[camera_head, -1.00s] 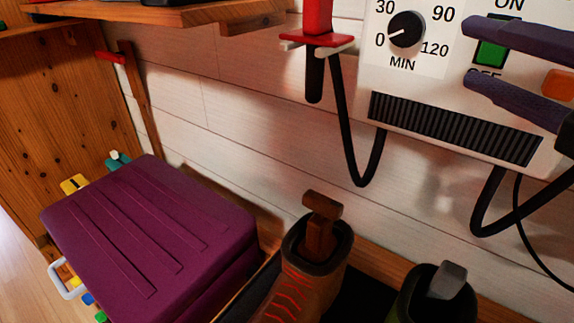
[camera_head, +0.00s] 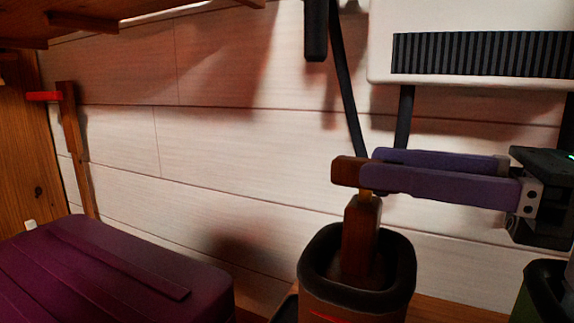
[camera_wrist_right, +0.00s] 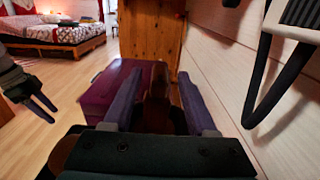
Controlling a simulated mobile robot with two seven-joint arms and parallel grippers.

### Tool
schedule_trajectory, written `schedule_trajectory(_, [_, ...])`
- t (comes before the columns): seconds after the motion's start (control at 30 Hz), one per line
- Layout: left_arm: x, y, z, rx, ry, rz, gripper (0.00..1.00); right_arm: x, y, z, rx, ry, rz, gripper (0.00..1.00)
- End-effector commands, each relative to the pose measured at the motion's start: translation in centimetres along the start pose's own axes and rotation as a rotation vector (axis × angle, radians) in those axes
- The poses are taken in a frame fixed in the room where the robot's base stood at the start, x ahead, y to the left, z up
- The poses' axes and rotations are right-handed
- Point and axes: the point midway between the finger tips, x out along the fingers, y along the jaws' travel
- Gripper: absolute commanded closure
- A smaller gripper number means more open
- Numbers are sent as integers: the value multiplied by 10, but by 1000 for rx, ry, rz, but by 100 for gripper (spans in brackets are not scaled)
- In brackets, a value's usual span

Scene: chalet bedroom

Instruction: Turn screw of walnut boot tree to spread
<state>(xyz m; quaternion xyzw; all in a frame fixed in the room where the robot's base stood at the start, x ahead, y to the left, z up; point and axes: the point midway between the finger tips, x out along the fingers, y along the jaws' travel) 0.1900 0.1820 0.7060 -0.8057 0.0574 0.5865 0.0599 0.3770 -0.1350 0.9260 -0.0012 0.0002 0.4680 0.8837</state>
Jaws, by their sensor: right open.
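The walnut boot tree (camera_head: 360,240) stands upright in a brown boot (camera_head: 350,304) with a dark collar and red laces. Its wooden crosspiece handle (camera_head: 346,171) sits on top of a short brass-coloured screw (camera_head: 366,194). My right gripper (camera_head: 373,165) reaches in from the right with its purple fingers level at the handle. In the right wrist view the handle (camera_wrist_right: 157,88) shows between the two spread fingers (camera_wrist_right: 157,78). I cannot tell whether they touch it. A dark gripper, apparently my left one (camera_wrist_right: 36,104), shows at the left edge of the right wrist view, its opening unclear.
A purple case (camera_head: 110,270) stands left of the boot. A green boot (camera_head: 545,292) is at the lower right. A wooden shelf (camera_head: 90,30) overhangs the upper left.

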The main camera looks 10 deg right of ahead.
Motion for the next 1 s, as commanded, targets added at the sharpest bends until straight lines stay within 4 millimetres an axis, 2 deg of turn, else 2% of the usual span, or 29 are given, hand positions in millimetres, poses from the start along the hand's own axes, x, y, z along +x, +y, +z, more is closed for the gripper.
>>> schedule_trajectory(0.2, [-8,-1,-2,5,0,-3,50,31,0,4,-1,-5,1,43])
schedule_trajectory(0.4, [-11,-2,-3,8,-1,-6,50,52,0,2,2,-3,-1,43])
schedule_trajectory(0.77, [-11,-2,-3,8,-1,-6,50,59,0,0,2,-1,0,43])
schedule_trajectory(0.87, [-11,-2,-3,8,-1,-6,50,59,0,0,2,-1,0,50])
schedule_trajectory(1.0, [-11,-2,-3,7,-1,-5,50,59,0,0,2,-1,0,66])
